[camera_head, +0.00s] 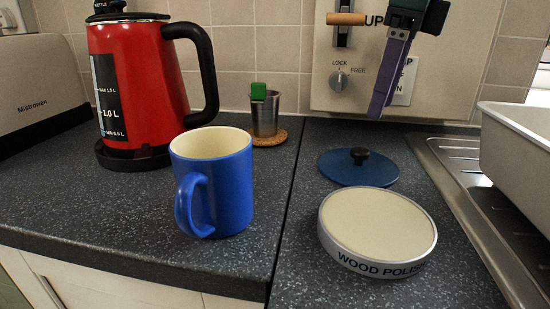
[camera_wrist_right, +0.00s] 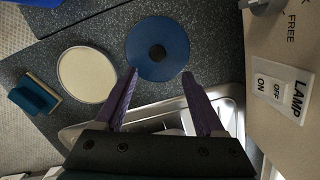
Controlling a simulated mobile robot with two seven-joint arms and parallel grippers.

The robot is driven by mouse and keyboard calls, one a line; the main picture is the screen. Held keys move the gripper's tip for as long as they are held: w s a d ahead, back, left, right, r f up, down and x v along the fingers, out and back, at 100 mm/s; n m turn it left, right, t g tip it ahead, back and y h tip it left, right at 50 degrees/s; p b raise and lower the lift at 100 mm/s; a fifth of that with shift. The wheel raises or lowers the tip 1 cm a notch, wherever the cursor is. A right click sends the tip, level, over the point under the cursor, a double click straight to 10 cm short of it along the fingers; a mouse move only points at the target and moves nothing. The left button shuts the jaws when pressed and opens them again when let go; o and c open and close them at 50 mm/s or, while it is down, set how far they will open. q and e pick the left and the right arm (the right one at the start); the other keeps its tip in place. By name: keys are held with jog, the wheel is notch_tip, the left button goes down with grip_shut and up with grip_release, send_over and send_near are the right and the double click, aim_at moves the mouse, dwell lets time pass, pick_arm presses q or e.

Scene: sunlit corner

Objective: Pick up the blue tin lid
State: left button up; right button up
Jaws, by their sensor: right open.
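The blue tin lid (camera_head: 359,167) lies flat on the dark speckled counter, a round disc with a dark knob in its middle. The round tin (camera_head: 378,228), marked WOOD POLISH and filled with something cream coloured, stands in front of the lid. My right gripper (camera_head: 382,112) hangs above the back of the counter, behind the lid in the head view. In the wrist view its purple fingers (camera_wrist_right: 159,74) are apart with nothing between them. My left gripper is out of view.
A blue mug (camera_head: 214,185) stands left of the tin, with a red kettle (camera_head: 147,78) behind it. A metal cup (camera_head: 265,115) sits on a cork coaster. A panel with a knob (camera_head: 338,80) is behind; a steel drainer (camera_head: 470,185) and pale basin (camera_head: 520,140) are right.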

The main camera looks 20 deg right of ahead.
aim_at(361, 150)
jog(key=f, duration=0.2)
jog(key=a+f, duration=0.1)
jog(key=f, duration=0.2)
jog(key=w+f, duration=0.1)
jog(key=f, duration=0.1)
jog(key=shift+a+f, duration=0.2)
jog(key=shift+f, duration=0.1)
grip_shut()
